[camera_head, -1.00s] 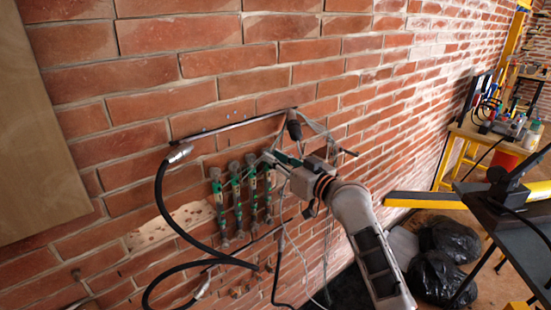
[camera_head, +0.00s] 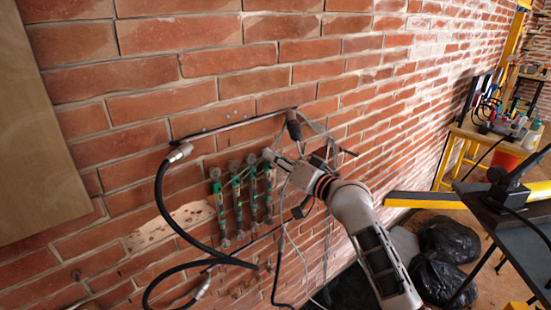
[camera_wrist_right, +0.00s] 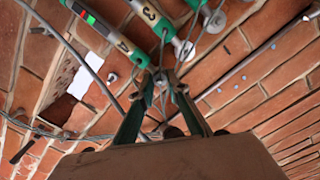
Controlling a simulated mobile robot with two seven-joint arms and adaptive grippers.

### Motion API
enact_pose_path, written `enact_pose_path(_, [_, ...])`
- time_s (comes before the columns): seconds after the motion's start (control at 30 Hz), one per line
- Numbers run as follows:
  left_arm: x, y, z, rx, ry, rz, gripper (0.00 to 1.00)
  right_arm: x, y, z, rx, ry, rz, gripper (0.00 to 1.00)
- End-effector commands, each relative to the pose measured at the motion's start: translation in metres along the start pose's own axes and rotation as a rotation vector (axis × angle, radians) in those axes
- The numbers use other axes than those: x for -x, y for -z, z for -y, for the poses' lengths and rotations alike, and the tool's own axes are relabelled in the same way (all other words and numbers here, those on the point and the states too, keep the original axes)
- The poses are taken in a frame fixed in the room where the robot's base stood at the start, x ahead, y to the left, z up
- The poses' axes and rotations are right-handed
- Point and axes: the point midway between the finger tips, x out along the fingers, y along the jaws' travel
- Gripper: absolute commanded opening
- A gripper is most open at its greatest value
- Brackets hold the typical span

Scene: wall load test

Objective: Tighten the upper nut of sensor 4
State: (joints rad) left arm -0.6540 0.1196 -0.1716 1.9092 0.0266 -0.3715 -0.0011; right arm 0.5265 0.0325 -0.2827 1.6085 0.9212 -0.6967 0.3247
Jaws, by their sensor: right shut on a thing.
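Several green and grey sensors hang side by side on the brick wall. Sensor 4 (camera_head: 268,190) is the rightmost one in the head view. In the right wrist view sensor 4 (camera_wrist_right: 108,35) carries a printed 4, beside sensor 3 (camera_wrist_right: 153,18). My right gripper (camera_head: 268,154) is at the upper end of sensor 4. In the right wrist view its green fingers (camera_wrist_right: 160,80) are closed around the upper nut at that end; the nut is mostly hidden between the tips. My left gripper is not in view.
A thick black hose (camera_head: 161,195) loops left of the sensors. Thin cables hang around my right wrist. A dark bar (camera_head: 235,125) runs along the wall above the sensors. Black bags (camera_head: 445,245) and a yellow workbench (camera_head: 490,140) stand at the right.

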Motion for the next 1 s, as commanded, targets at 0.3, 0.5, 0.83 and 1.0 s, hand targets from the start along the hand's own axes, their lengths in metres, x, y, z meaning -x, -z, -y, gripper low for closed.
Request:
enact_pose_path(0.3, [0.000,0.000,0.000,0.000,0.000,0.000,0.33,0.000,-0.001,-0.001,-0.005,-0.001,0.002,0.00])
enact_pose_path(0.5, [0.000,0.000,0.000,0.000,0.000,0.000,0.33,0.000,-0.001,-0.001,-0.004,-0.001,0.001,0.33])
enact_pose_path(0.83, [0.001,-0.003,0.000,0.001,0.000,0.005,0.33,0.002,0.000,-0.001,-0.004,-0.001,0.000,0.33])
enact_pose_path(1.0, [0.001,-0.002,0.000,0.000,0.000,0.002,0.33,0.019,0.000,-0.001,-0.003,-0.001,-0.001,0.33])
